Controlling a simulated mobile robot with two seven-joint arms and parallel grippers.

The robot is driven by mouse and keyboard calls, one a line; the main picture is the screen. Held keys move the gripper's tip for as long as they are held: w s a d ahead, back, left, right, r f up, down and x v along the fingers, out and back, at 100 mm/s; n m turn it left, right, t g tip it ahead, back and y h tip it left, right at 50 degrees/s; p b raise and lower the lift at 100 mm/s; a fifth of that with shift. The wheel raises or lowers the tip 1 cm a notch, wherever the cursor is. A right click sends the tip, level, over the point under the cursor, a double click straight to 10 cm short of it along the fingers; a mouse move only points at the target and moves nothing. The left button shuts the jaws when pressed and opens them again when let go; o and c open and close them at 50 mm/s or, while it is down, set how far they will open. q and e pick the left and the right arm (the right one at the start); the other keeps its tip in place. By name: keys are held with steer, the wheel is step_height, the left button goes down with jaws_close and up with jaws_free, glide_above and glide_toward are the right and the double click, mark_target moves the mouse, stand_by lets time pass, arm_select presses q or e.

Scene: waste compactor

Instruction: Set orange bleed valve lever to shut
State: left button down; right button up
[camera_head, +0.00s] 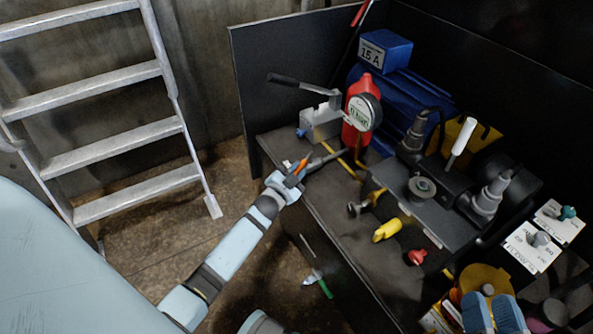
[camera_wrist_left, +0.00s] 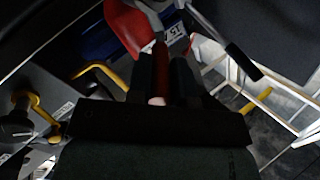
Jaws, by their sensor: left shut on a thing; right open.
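The orange lever (camera_head: 301,164) shows at the front left corner of the dark bench, beside my left gripper (camera_head: 308,170). In the left wrist view, the two black fingers of my left gripper (camera_wrist_left: 165,70) are shut on the orange lever (camera_wrist_left: 161,62), which shows as a dark orange strip between them. The valve body under the lever is hidden by my gripper. The lever's exact angle is hard to tell. I cannot make out my right gripper in either view.
A red bottle (camera_head: 357,118) with a gauge (camera_head: 364,112) and a black-handled lever (camera_head: 297,83) stand behind my left gripper. A yellow handle (camera_head: 386,231) and a red knob (camera_head: 416,257) line the bench front. A ladder (camera_head: 120,150) stands left; floor between is clear.

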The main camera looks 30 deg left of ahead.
arm_select(q)
steer(key=shift+d+y, duration=0.25)
steer(key=shift+y, duration=0.25)
steer(key=shift+n, duration=0.3)
steer(key=c, duration=1)
jaws_free()
steer(key=shift+c, duration=0.2)
steer(key=shift+s, duration=0.15)
